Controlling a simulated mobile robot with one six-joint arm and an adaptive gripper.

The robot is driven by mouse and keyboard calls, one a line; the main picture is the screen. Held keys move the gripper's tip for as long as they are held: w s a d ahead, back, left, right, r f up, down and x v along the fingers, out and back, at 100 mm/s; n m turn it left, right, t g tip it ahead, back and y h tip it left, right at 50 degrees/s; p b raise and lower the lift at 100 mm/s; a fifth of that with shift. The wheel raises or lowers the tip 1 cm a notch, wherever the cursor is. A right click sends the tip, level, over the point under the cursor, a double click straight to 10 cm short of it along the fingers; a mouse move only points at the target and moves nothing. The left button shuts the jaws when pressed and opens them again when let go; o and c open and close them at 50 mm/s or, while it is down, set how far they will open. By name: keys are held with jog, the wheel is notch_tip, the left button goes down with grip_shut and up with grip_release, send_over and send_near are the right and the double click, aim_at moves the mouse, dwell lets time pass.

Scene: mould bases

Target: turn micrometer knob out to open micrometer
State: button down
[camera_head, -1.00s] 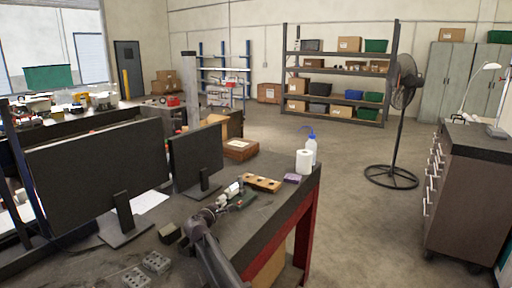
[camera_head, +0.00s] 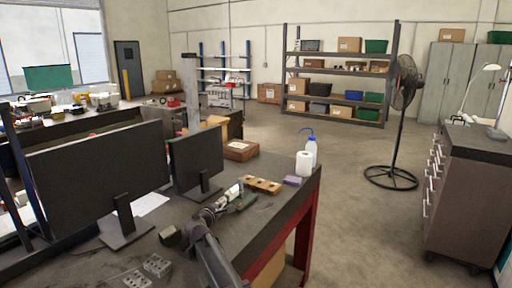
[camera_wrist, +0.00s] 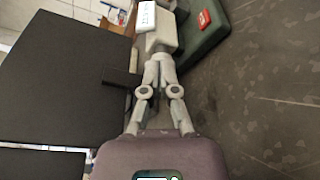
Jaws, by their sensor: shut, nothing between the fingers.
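A pale grey device with a white label or display face (camera_wrist: 147,16), which looks like the micrometer, stands at the top of the wrist view. In the head view it is a small white shape (camera_head: 234,190) on the workbench. My gripper (camera_wrist: 160,62) is shut and empty, its fingertips close together right at the near end of the pale body. I cannot tell whether they touch it. The knob cannot be made out apart from the body and fingers. In the head view my gripper (camera_head: 220,204) is small, just short of the white shape.
A green case (camera_wrist: 207,40) with a red label lies right of the device. Dark monitors (camera_head: 197,160) stand left on the bench (camera_head: 262,222). A wooden block with holes (camera_head: 262,185), paper roll (camera_head: 304,164) and bottle (camera_head: 311,149) are beyond. Grey blocks (camera_head: 157,265) lie near.

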jog(key=shift+s+d+r, duration=0.1)
jog(key=shift+d+r, duration=0.05)
jog(key=shift+s, duration=0.1)
dwell(0.3)
jog(key=shift+s+a, duration=0.55)
jog(key=shift+s, duration=0.25)
jog(key=shift+s+a, duration=0.5)
jog(key=shift+s, duration=0.35)
jog(key=shift+s+a, duration=0.55)
jog(key=shift+s, duration=0.25)
